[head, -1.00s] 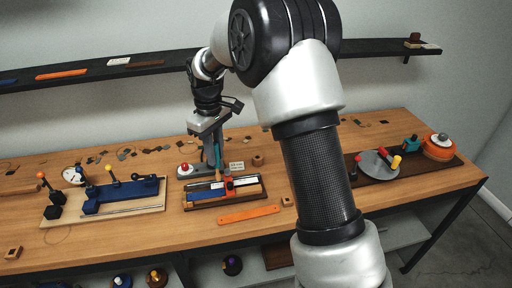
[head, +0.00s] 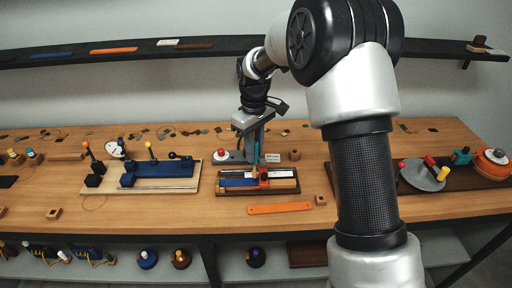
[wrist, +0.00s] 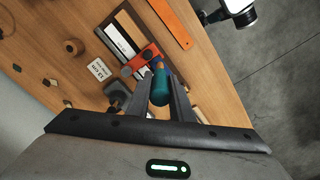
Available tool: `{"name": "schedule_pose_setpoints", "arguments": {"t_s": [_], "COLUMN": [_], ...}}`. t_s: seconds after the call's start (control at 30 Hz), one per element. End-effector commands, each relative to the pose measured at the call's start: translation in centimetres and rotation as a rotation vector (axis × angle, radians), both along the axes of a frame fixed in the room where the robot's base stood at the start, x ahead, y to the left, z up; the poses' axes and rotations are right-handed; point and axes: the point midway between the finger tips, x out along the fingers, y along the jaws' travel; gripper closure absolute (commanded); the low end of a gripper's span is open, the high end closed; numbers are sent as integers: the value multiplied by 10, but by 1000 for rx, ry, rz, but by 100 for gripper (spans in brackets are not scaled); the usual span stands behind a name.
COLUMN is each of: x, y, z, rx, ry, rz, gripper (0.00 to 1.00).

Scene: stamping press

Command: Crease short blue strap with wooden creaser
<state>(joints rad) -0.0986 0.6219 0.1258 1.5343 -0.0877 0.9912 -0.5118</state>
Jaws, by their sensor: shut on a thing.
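My gripper (head: 256,143) is shut on an upright tool with a teal handle (wrist: 160,88) and a wood-coloured tip, which appears to be the wooden creaser. The tool also shows in the head view (head: 256,157), above the dark wooden fixture (head: 227,193). A short blue strap (head: 238,183) lies flat in the left part of this fixture, beside a red clamp block (head: 263,177). The clamp block also shows in the wrist view (wrist: 147,53). I cannot tell whether the tool tip touches the strap. The fingers and tool hide part of the fixture.
An orange strap (head: 280,208) lies in front of the fixture. A blue press jig (head: 158,172) stands to the left, and a grey disc station (head: 424,175) to the right. A small labelled block (head: 272,158) stands close behind the fixture. A wall shelf (head: 220,48) runs behind.

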Motion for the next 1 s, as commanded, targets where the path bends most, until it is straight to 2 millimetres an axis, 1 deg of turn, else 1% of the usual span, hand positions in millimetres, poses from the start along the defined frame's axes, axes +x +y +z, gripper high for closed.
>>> {"name": "schedule_pose_setpoints", "arguments": {"t_s": [0.03,0.17,0.37,0.67,1.0], "x": [0,0,0,0,0], "y": [0,0,0,0,0], "z": [-9,-18,-15,-22,-22], "rx": [0,0,1,1,1], "ry": [1,0,-1,-1,-1], "rz": [0,0,0,0,0], "gripper": [100,100,100,100,100]}}
